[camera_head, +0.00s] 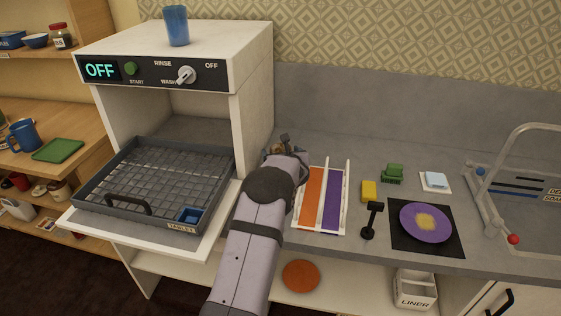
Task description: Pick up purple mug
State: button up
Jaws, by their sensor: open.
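I see no purple mug in the head camera view; one could be hidden behind my arm. A purple plate (426,222) with a yellowish patch lies on a black mat at the right of the grey counter. A rack (347,196) with an orange and a purple panel stands in the middle. My gripper (283,147) is over the counter just left of the rack, beside the white machine. It is small and partly hidden by my wrist. It is open, and I see nothing clearly held in it.
The white machine (254,62) has a pulled-out grey tray (150,160) and a blue cup (176,26) on top. A blue mug (23,136) stands on the left shelf. A black upright tool (372,220), yellow block (369,191) and sink tap (490,205) are at right.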

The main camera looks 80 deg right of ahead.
jog(key=shift+c, duration=0.6)
jog(key=c, duration=1.2)
jog(key=shift+c, duration=0.2)
jog(key=shift+r, duration=0.15)
notch_tip(320, 180, up, 10)
